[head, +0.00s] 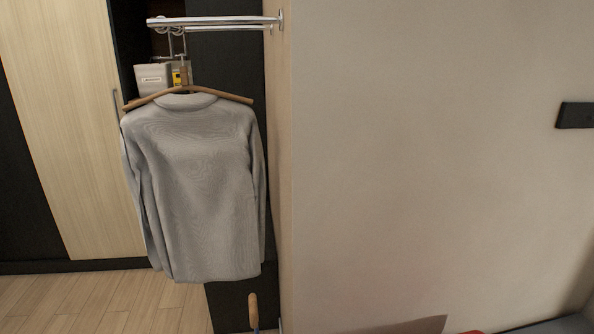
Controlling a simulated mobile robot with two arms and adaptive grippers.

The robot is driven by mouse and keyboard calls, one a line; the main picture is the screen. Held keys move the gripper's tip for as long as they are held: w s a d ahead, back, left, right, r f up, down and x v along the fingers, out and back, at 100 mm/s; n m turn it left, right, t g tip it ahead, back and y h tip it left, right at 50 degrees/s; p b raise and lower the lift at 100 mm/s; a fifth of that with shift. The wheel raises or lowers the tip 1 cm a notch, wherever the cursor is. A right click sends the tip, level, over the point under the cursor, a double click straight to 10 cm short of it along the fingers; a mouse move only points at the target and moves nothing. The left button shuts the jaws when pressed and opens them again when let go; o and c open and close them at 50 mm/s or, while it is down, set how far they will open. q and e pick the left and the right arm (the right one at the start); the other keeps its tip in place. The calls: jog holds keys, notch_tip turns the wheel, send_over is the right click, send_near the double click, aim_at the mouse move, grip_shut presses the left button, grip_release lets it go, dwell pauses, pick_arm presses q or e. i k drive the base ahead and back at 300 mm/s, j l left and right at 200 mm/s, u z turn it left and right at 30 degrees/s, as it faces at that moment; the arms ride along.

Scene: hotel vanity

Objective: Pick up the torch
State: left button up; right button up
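I cannot make out a torch in the head view. A small yellow and dark item (180,77) shows behind the hanger, beside a grey box (152,79); it is too small and partly hidden to tell what it is. Neither of my grippers is in view.
A grey sweater (195,190) hangs on a wooden hanger (240,97) from a chrome rail (215,21). A beige wall (430,160) fills the right, with a dark wall plate (575,115). A wooden-topped handle (253,310) stands at the bottom. Wooden floor (90,300) shows at lower left.

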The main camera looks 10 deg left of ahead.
aim_at(177, 80)
jog(key=i+j, duration=0.15)
jog(key=j, duration=0.35)
jog(key=i+j+z, duration=0.1)
jog(key=j, duration=0.4)
jog(key=i+j, duration=0.25)
jog(key=j, duration=0.25)
jog(key=i+j+z, duration=0.1)
jog(key=j, duration=0.4)
jog(key=i+j, duration=0.2)
jog(key=j, duration=0.35)
jog(key=i+j, duration=0.1)
jog(key=j, duration=0.4)
jog(key=i+j+z, duration=0.1)
jog(key=j, duration=0.45)
jog(key=i+j, duration=0.15)
jog(key=j, duration=0.4)
jog(key=l+z, duration=0.05)
